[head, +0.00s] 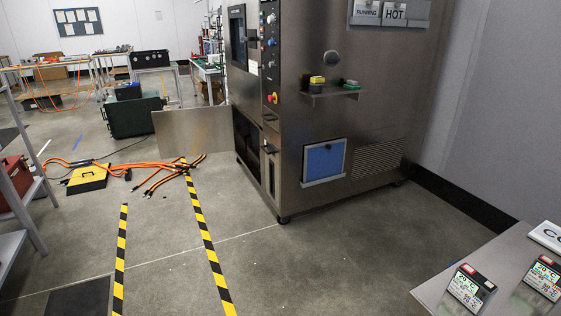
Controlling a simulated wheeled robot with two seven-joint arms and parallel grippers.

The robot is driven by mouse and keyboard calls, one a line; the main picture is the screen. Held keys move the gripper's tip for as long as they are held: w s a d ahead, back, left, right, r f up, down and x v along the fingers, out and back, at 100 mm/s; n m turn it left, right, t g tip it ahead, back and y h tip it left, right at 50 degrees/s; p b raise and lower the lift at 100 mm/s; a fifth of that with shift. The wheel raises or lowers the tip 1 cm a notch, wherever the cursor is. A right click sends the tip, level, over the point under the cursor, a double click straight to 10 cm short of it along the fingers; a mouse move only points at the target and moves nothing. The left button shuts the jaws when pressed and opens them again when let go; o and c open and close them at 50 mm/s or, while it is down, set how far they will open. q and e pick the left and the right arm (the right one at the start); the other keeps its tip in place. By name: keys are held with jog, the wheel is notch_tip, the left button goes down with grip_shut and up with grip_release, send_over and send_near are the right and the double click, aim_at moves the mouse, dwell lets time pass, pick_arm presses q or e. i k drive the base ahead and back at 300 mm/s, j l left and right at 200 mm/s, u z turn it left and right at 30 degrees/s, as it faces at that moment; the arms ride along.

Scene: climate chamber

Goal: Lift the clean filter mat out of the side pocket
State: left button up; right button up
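A blue filter mat (324,158) sits in a light-framed side pocket (323,182) low on the side wall of the steel climate chamber (350,100). The mat's flat face shows; its lower edge is behind the pocket's front lip. I cannot tell from here how clean it is. Neither of my grippers shows in the head view. The chamber stands some way off across the floor.
A louvred vent (378,155) is right of the pocket, and a small shelf (333,92) is above it. Orange cables (150,172) and a yellow-black case (87,179) lie on the floor at left. A table (430,291) with displays is at lower right. Floor before the chamber is clear.

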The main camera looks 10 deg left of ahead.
aim_at(324, 160)
jog(key=i+j, duration=0.1)
jog(key=i, duration=0.55)
jog(key=i+j, duration=0.15)
jog(key=i, duration=0.5)
